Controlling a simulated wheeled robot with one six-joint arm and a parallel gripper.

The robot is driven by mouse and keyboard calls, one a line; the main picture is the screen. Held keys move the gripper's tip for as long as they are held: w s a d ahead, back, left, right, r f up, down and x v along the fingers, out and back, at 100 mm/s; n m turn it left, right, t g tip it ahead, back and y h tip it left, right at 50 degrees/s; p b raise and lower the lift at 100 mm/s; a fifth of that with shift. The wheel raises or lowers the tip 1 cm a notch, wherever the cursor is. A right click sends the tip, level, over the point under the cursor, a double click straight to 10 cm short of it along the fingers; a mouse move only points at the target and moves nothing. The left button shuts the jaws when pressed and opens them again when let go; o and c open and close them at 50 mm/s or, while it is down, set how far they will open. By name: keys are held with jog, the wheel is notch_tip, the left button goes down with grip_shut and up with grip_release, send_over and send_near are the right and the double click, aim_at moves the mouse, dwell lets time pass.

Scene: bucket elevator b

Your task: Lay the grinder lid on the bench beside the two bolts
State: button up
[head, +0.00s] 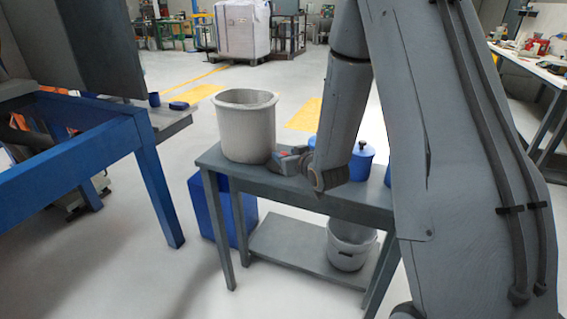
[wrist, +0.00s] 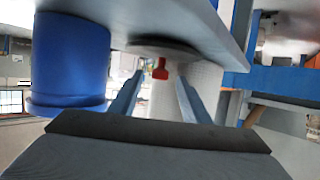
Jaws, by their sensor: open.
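A grey disc (wrist: 180,47) with a red knob (wrist: 160,69) lies on the grey bench top and may be the grinder lid. The wrist view is upside down, with the bench (wrist: 225,30) at the top. My gripper (wrist: 159,77) is open and empty, its two fingers on either side of the red knob, with gaps between. In the head view my gripper (head: 290,160) is low over the bench (head: 232,172), just right of the pale bucket (head: 245,130); the red part (head: 283,155) barely shows there. I cannot make out the two bolts.
A lidded blue canister (head: 360,162) stands right of my gripper, partly behind my arm; a blue container (wrist: 70,60) is close in the wrist view. A blue-framed table (head: 75,145) is at left.

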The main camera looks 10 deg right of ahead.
aim_at(285, 154)
jog(key=shift+x, duration=1.5)
jog(key=c, duration=1)
grip_shut()
